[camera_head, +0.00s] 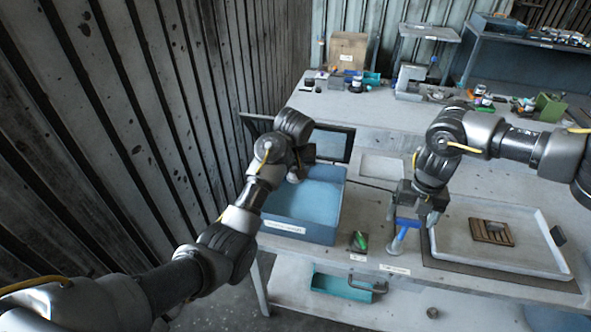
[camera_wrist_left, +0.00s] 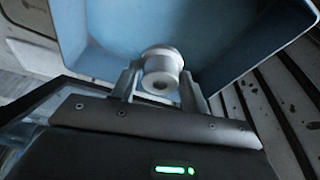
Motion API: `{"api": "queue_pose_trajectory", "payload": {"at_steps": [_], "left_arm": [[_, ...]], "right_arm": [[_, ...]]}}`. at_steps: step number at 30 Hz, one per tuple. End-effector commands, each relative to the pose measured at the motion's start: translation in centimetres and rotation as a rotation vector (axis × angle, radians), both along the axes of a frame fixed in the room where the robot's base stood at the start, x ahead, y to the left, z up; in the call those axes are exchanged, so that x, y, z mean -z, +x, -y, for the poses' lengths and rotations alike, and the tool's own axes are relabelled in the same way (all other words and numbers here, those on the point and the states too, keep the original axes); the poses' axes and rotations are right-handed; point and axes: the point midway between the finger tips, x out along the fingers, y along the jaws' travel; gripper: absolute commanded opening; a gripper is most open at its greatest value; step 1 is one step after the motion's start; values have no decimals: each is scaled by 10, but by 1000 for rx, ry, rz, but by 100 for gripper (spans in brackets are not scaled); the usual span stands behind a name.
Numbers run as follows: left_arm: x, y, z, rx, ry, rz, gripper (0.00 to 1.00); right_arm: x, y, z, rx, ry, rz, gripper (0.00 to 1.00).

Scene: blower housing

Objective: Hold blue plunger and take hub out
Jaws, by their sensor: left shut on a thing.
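My left gripper (camera_head: 297,174) is over the blue bin (camera_head: 300,233) in the head view. In the left wrist view it (camera_wrist_left: 160,88) is shut on a pale grey round hub (camera_wrist_left: 160,62) with a hole in its end face. The hub is between the two fingers, with the bin's blue inside (camera_wrist_left: 215,30) behind it. The blue plunger (camera_head: 398,246) is at the table's front part, right of the bin. My right gripper (camera_head: 413,214) is at the plunger's upper end. Whether its fingers touch the plunger is unclear.
A grey tray (camera_head: 545,262) with a brown slotted block (camera_head: 492,232) lies right of the plunger. A small dark holder with a green item (camera_head: 360,241) sits between bin and plunger. A dark-framed panel (camera_head: 335,143) stands behind the bin. A ribbed wall is at left.

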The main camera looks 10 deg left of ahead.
Motion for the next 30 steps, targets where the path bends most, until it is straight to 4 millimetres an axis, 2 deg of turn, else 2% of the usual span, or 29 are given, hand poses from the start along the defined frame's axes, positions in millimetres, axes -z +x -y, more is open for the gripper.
{"api": "queue_pose_trajectory", "payload": {"at_steps": [11, 14, 24, 30], "left_arm": [[1, 0, 0, 0, 0, 0, 20], [1, 0, 0, 0, 0, -1, 20], [1, 0, 0, 0, 0, -1, 20], [1, 0, 0, 0, 0, 0, 20]], "right_arm": [[-3, -1, 0, -2, 0, -3, 87], [-15, -1, -1, -2, 2, -2, 87], [-85, -1, 0, 0, 2, 0, 87], [-111, -1, 0, -1, 0, 0, 87]]}}
